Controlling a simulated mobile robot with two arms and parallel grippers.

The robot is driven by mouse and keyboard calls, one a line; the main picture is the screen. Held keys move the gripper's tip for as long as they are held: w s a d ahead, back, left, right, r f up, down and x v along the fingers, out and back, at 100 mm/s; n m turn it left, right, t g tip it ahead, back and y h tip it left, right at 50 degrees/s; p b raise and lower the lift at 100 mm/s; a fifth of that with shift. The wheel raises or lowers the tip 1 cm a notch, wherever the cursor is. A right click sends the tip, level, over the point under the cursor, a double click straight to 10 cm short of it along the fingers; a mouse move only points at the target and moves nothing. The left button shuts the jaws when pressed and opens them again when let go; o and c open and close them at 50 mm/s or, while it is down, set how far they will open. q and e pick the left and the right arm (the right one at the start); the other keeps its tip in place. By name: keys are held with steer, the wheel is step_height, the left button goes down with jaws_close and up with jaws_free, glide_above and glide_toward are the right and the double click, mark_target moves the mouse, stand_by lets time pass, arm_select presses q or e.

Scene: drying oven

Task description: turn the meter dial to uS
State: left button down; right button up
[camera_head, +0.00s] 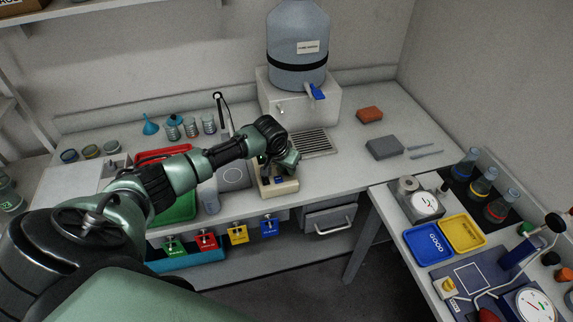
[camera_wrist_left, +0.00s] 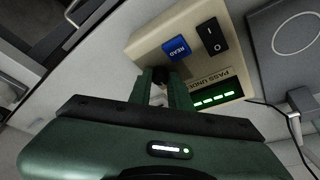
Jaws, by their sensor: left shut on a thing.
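The meter is a beige box (camera_head: 284,188) near the front edge of the bench, partly covered by my left arm. In the left wrist view the meter (camera_wrist_left: 152,41) shows a blue READ button (camera_wrist_left: 178,49), a black rocker switch (camera_wrist_left: 212,36), a label beginning PASS UND and a lit green display (camera_wrist_left: 214,98). A dark dial (camera_wrist_left: 160,74) sits between the fingertips of my left gripper (camera_wrist_left: 162,88). The gripper is shut on it. The dial's markings and pointer are hidden, so its setting cannot be read. My right gripper is not in view.
A grey plate with a circle (camera_wrist_left: 296,34) and a cable lie beside the meter. A large water bottle (camera_head: 298,50) on a white base stands behind. Coloured tags (camera_head: 238,233) hang below the front edge. A side table at right holds trays, flasks and gauges.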

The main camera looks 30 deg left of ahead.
arm_select(q)
steer(key=shift+w, duration=0.1)
steer(key=c, duration=1.3)
jaws_free()
steer(key=shift+r, duration=0.1)
steer(key=b+v, duration=0.1)
steer(key=v, duration=0.6)
steer(key=shift+r, duration=0.3)
steer(key=shift+s+d, duration=0.1)
steer(key=shift+s, duration=0.15)
